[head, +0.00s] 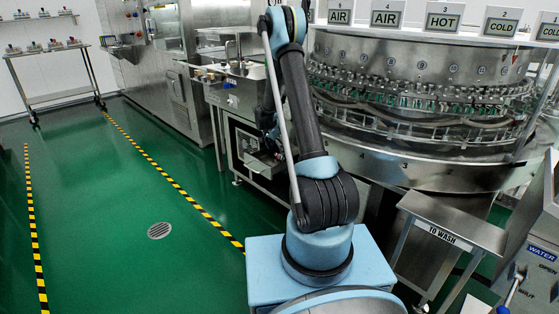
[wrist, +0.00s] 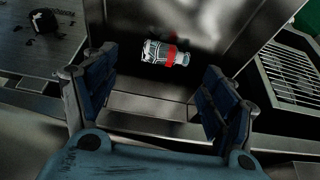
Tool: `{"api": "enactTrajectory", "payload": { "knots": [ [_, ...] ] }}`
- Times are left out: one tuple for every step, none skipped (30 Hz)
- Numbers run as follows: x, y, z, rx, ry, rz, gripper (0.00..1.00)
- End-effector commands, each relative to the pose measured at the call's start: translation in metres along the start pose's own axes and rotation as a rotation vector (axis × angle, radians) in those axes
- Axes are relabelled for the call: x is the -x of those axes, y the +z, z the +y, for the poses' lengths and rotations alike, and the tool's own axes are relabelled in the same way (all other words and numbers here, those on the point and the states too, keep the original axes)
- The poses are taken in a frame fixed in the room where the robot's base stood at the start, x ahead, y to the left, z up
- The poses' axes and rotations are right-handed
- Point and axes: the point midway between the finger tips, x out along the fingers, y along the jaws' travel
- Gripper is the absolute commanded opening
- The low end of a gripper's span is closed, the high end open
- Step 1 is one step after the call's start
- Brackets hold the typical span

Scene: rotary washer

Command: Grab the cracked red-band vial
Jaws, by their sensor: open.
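The red-band vial (wrist: 166,53) lies on its side on a shiny metal surface (wrist: 130,105) in the wrist view. It is clear or silvery with a red band near its right end, and a faint reddish reflection shows beside it. Cracks are too small to make out. My gripper (wrist: 160,92) is open, with one dark blue finger pad left of the vial and one right. The vial appears beyond the fingertips, roughly midway between them, and nothing is held.
In the wrist view, a slotted metal grate (wrist: 292,75) stands at right and a dark object (wrist: 44,20) lies on a grey surface at upper left. In the head view, the round washer (head: 420,90) and "TO WASH" shelf (head: 455,222) stand at right. Green floor (head: 110,210) is open at left.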

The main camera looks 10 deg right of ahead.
Motion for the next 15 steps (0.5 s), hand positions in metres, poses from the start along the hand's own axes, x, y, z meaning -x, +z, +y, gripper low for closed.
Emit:
{"api": "enactTrajectory", "payload": {
  "knots": [
    [-0.001, 0.000, 0.000, 0.000, 0.000, 0.000, 0.78],
    [-0.002, 0.000, 0.000, 0.000, 0.000, 0.000, 0.78],
    [-0.003, 0.000, -0.001, 0.000, 0.000, 0.000, 0.78],
    [-0.005, 0.000, -0.001, 0.000, 0.000, 0.000, 0.78],
    [-0.006, 0.000, -0.001, 0.000, 0.000, 0.000, 0.78],
    [-0.009, 0.001, -0.002, 0.000, 0.000, 0.000, 0.78],
    [-0.012, 0.001, -0.002, 0.000, 0.000, 0.000, 0.78],
    [-0.014, 0.001, -0.003, 0.000, 0.000, 0.000, 0.78],
    [-0.019, 0.001, -0.004, 0.000, 0.000, 0.000, 0.78],
    [-0.023, 0.001, -0.004, 0.000, 0.000, 0.000, 0.78],
    [-0.026, 0.002, -0.005, 0.000, 0.000, 0.000, 0.78],
    [-0.031, 0.002, -0.006, 0.000, 0.000, 0.000, 0.78],
    [-0.035, 0.003, -0.006, 0.000, 0.000, 0.000, 0.78],
    [-0.039, 0.002, -0.006, 0.000, 0.000, 0.000, 0.78],
    [-0.044, 0.002, -0.006, 0.000, 0.000, 0.000, 0.78]
  ]
}}
